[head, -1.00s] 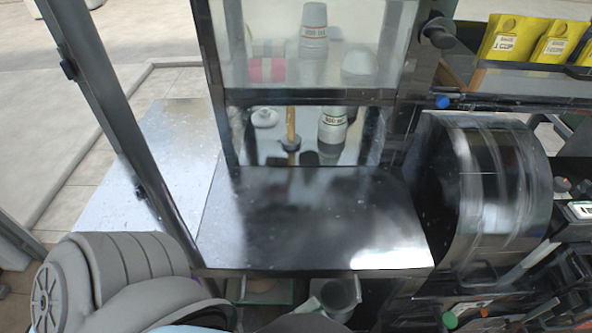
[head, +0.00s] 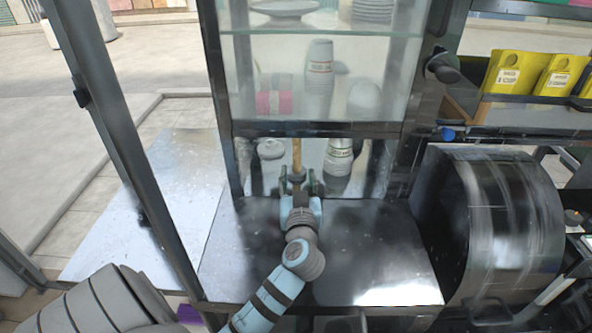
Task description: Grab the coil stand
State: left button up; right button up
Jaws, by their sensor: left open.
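The coil stand appears to be the upright wooden rod (head: 297,155) with a dark collar, standing at the back of the dark metal counter, by the opening under the glass cabinet. My left gripper (head: 298,182) is at the rod's lower part, with its dark fingers spread on either side of it. The fingers are open. I cannot tell whether they touch the stand. The gripper hides the stand's foot. My right gripper is not in view.
Stacked cups (head: 339,155) stand to the right of the rod and a pale jar (head: 271,150) to the left, behind the opening. The cabinet's dark crossbar (head: 350,129) passes just above. The counter (head: 385,245) is clear on the right.

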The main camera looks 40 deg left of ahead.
aim_at(297, 148)
pick_arm(q)
jog(key=p+x, duration=0.1)
jog(key=x, duration=1.1)
jog(key=shift+w+r+p, duration=0.25)
jog(key=shift+p, duration=0.1)
jog(key=shift+w+a+f, duration=0.1)
jog(key=shift+w+a, duration=0.15)
grip_shut()
